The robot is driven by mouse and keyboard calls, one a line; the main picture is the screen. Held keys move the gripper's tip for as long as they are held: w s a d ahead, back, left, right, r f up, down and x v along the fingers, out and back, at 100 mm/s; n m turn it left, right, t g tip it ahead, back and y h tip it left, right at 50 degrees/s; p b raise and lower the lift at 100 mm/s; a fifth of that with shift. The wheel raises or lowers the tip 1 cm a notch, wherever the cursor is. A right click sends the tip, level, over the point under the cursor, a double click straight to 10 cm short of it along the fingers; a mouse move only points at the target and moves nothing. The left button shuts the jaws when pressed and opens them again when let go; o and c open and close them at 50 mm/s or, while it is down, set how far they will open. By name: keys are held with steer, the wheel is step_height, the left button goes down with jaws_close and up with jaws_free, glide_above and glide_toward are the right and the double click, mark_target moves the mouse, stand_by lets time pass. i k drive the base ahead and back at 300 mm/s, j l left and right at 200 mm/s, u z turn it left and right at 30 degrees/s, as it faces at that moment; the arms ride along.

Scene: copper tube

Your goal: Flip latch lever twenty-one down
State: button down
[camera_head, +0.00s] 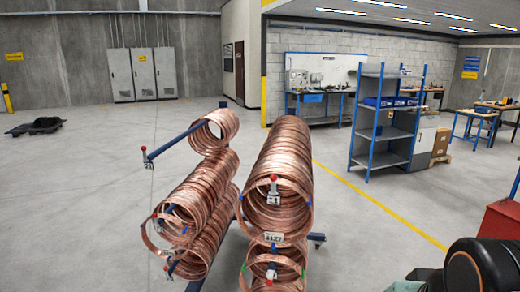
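A rack holds copper tube coils (285,155) in rows, with small latch levers at the front ends of its blue arms. One latch lever with a red knob (273,179) stands upright in front of the right upper coils; the small tag below it is too blurred to read surely. Another red-knobbed lever (144,150) is upright at the end of the bare blue arm (172,142) on the left. More small levers show at the lower left coils (168,210). A pale knob (271,274) is at the lower right coils. My gripper is not in view.
A dark rounded part, likely of my arm, fills the lower right corner. A red cabinet (500,222) is at the right edge. A blue-framed shelf (385,134) stands behind, right of the rack.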

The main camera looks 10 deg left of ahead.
mark_target(144, 148)
steer(key=i+j+u, duration=0.35)
steer(key=i+j, duration=0.25)
steer(key=j, duration=0.15)
steer(key=i+j+u, duration=0.35)
steer(key=i+j, duration=0.3)
steer(key=i+j+u, duration=0.3)
steer(key=i, duration=0.45)
steer(key=i+j+z, duration=0.25)
steer(key=j+z, duration=0.2)
steer(key=k+l+u, duration=0.25)
steer(key=l+u, duration=0.25)
steer(key=j, duration=0.1)
